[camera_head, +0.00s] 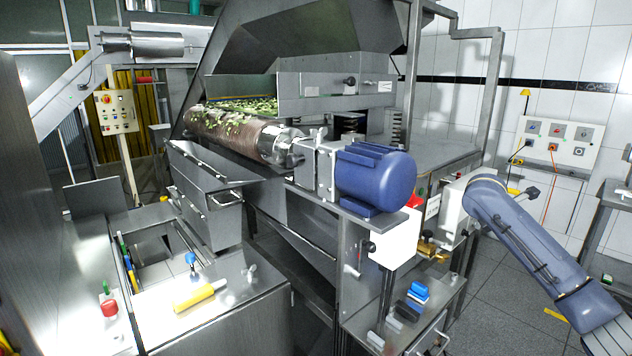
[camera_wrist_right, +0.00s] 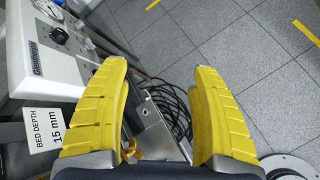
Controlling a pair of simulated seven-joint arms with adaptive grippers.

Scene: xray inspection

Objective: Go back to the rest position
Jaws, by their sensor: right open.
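My right gripper (camera_wrist_right: 166,110) shows in the right wrist view with its two yellow ribbed fingers spread wide. Nothing is between the fingers. It hangs over the grey tiled floor, to the right of a white control box. In the head view my right arm, blue-grey, comes in from the lower right and bends towards the machine. Its gripper is not visible there. My left gripper and left arm are not in view.
A steel machine with a blue motor (camera_head: 375,178) fills the middle. A white box with a gauge (camera_wrist_right: 50,45) and a "BED DEPTH 15 mm" sign (camera_wrist_right: 47,128) stand left of my right gripper. Black cables (camera_wrist_right: 170,108) lie beyond the fingers. The tiled floor (camera_wrist_right: 225,55) is open to the right.

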